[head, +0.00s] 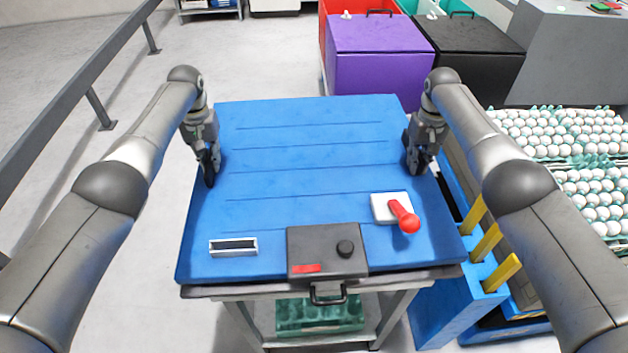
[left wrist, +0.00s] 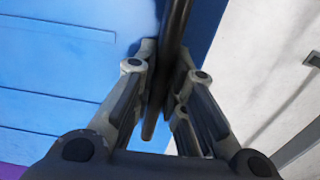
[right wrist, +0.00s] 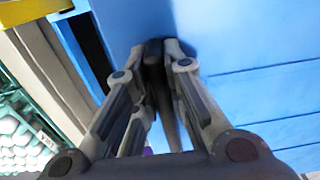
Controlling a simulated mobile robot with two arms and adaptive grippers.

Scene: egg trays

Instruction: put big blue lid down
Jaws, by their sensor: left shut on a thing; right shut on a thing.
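The big blue lid (head: 300,165) is a wide flat blue panel with faint cross lines, in the middle of the head view above a grey cart. My left gripper (head: 209,172) is shut at its left edge, and my right gripper (head: 417,165) is shut at its right edge. In the left wrist view, the fingers close around a dark bar (left wrist: 174,35) beside the blue lid (left wrist: 60,60). In the right wrist view, they meet at the edge of the lid (right wrist: 240,40). I cannot tell whether the lid touches the cart beneath.
A black box with a knob (head: 328,250), a red-handled switch (head: 404,214) and a white slotted piece (head: 233,247) sit along the near side. Egg trays (head: 590,195) and a blue crate with yellow posts (head: 440,305) stand right. Purple (head: 380,60) and black (head: 475,60) bins stand behind.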

